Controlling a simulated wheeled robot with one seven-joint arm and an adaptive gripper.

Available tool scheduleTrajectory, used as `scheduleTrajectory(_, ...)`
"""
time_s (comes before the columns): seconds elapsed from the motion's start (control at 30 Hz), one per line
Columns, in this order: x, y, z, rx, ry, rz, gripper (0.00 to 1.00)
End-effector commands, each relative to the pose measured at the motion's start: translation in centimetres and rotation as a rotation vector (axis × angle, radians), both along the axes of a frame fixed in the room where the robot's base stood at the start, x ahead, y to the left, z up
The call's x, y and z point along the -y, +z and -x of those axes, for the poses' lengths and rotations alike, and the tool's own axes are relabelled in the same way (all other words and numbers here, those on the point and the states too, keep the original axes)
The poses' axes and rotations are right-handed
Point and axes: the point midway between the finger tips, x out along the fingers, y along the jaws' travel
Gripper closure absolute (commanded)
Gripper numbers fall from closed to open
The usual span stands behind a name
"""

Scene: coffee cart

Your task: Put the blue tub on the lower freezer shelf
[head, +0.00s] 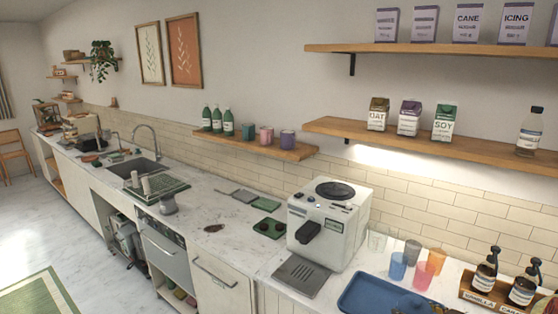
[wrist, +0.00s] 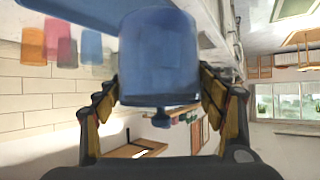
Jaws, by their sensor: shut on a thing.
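The blue tub (wrist: 158,58) fills the upper middle of the wrist view, a plain rounded container. My gripper (wrist: 160,94) is shut on it, with one yellow-and-dark finger against each side. The wrist picture is upside down, with the counter side at the top. The tub hides what is behind it. In the head view I cannot make out the tub or clearly make out my gripper. No freezer or freezer shelf shows in either view.
A blue tray (head: 365,292) lies on the counter at the front right, beside several coloured cups (head: 398,266) and syrup bottles (head: 485,275). The white coffee machine (head: 325,222) stands left of them. Wooden shelves (head: 425,141) jut from the wall above. Floor (head: 30,235) is open at the left.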

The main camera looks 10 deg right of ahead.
Motion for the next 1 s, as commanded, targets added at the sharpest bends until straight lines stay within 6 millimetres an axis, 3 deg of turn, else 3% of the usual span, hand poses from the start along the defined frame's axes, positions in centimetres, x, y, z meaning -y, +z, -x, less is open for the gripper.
scheduleTrajectory(0.2,-4.9,-1.3,-5.4,0.0,0.004,0.0,0.7)
scheduleTrajectory(0.5,-12.2,-4.7,-10.7,-0.001,-0.023,-0.002,0.7)
scheduleTrajectory(0.77,-19.2,-9.0,-12.7,-0.004,-0.055,0.0,0.7)
scheduleTrajectory(1.0,-25.4,-13.9,-12.1,-0.005,-0.088,0.002,0.7)
